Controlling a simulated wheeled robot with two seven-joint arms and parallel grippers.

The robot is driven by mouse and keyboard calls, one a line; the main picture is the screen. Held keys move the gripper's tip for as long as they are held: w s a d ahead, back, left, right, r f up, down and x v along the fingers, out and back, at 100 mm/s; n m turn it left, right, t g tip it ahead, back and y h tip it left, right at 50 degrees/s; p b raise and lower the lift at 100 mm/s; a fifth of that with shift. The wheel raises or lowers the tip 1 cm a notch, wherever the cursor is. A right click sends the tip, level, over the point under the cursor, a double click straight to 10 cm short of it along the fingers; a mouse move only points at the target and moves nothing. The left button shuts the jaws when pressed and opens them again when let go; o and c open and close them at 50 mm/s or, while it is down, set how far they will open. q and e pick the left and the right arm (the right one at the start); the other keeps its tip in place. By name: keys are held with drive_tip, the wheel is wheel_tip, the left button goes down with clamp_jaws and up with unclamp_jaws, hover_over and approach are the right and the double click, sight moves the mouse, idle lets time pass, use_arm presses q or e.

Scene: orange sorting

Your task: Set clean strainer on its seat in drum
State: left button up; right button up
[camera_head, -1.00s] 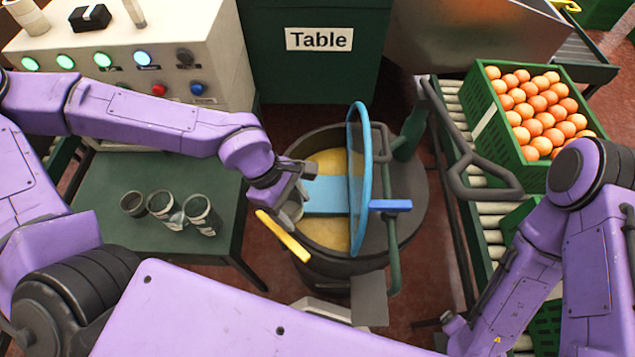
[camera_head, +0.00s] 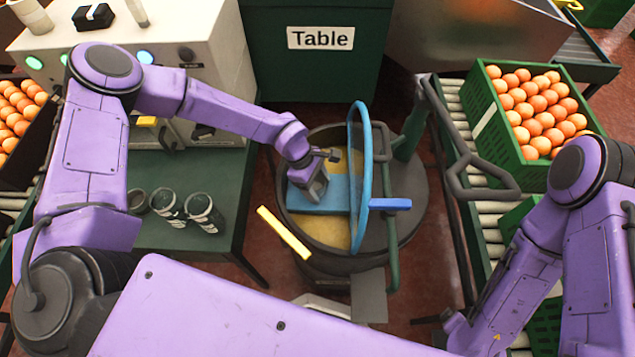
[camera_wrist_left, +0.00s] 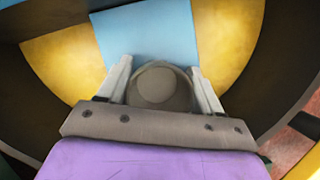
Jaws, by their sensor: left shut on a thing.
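My left gripper (camera_head: 316,194) is over the left part of the drum (camera_head: 318,256), above the blue plate (camera_head: 337,196). In the left wrist view its two fingers (camera_wrist_left: 160,82) are shut on a round grey cup-shaped thing, which appears to be the strainer (camera_wrist_left: 157,86). In the head view the gripper mostly hides it. I cannot tell whether it touches the plate. A blue ring (camera_head: 353,118) stands upright beside the plate. A yellow bar (camera_head: 283,232) sticks out at the drum's front left. My right gripper is not in view.
A grey bent handle (camera_head: 478,180) and a roller conveyor (camera_head: 492,222) lie to the right. A green crate of oranges (camera_head: 530,165) sits on it.

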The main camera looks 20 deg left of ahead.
use_arm(q)
drive_tip(key=shift+f, duration=0.15)
drive_tip(key=o, duration=1.1)
drive_tip(key=shift+r, duration=0.3)
drive_tip(key=v, duration=1.1)
drive_tip(key=shift+a+r, duration=0.15)
drive_tip(key=shift+r, duration=0.2)
